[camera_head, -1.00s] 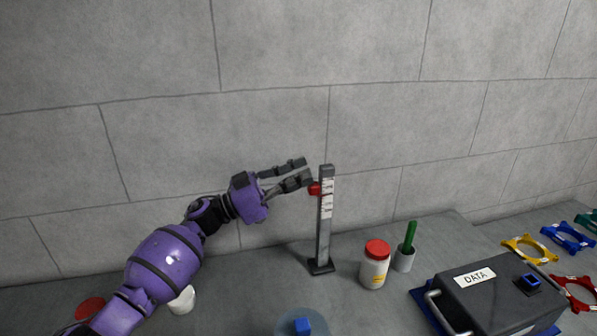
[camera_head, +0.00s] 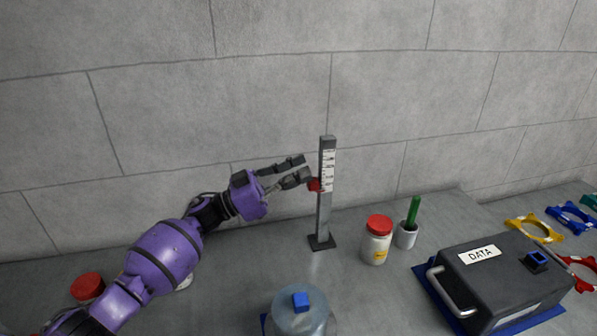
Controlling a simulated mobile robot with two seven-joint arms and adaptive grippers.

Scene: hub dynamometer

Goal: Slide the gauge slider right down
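The gauge (camera_head: 324,212) is an upright grey post with a white scale strip on its upper part, standing on a small dark foot. The red gauge slider (camera_head: 315,185) sits on the post near the lower end of the scale, sticking out to the left. My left gripper (camera_head: 305,167) comes in from the left with a visible gap between its two dark fingers. The lower fingertip is at the slider's upper left and seems to touch it; the exact contact is hard to tell. Nothing shows between the fingers. My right gripper is not in view.
Right of the gauge stand a white jar with a red lid (camera_head: 377,240) and a grey cup (camera_head: 405,236) holding a green stick. A dark DATA box (camera_head: 497,284) is at right. A clear container with a blue knob (camera_head: 300,312) stands in front. A concrete wall is behind.

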